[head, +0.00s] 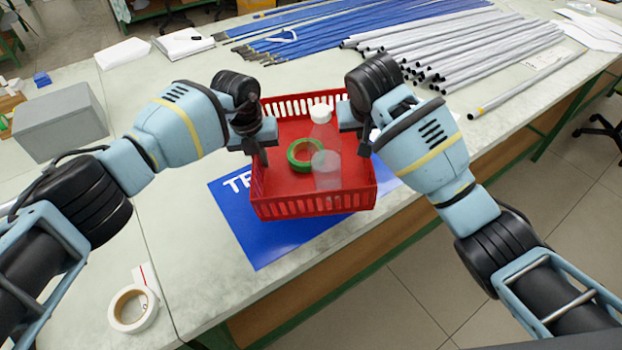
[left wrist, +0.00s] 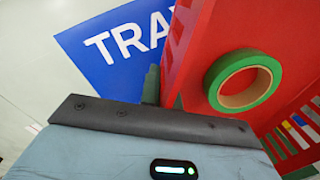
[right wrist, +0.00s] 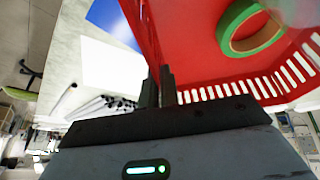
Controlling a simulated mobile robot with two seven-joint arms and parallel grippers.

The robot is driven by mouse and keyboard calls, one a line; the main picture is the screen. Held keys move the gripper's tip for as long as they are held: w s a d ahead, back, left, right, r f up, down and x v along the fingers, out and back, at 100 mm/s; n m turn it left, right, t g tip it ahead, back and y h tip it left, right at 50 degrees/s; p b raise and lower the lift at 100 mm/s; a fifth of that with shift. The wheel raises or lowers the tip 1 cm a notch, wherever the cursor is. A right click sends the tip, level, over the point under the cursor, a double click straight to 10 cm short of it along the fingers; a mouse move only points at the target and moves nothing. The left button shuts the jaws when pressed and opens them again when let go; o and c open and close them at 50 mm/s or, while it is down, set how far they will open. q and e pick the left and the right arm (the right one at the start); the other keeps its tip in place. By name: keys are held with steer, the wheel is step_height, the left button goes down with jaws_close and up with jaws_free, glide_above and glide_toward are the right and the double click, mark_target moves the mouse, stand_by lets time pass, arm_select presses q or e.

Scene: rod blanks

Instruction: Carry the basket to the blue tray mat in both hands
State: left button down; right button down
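The red basket (head: 320,202) is level between my two grippers, over the blue tray mat (head: 255,240). The mat shows mainly to the left of and in front of the basket; I cannot tell whether the basket touches it. A green tape ring (head: 304,155) and a clear bottle with a white cap (head: 321,112) are in the basket. My left gripper (head: 262,152) is shut on the left wall, which also shows in the left wrist view (left wrist: 188,40). My right gripper (head: 362,146) is shut on the right wall, its fingers (right wrist: 158,88) pinching it in the right wrist view.
Blue rods (head: 320,30) and grey tubes (head: 460,45) lie across the back of the table. A grey box (head: 60,122) stands at left. A white tape roll (head: 133,309) lies at front left. The table's front edge runs close to the basket.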

arm_select(q)
steer(key=shift+f, duration=0.1)
arm_select(e)
steer(key=shift+f, duration=0.1)
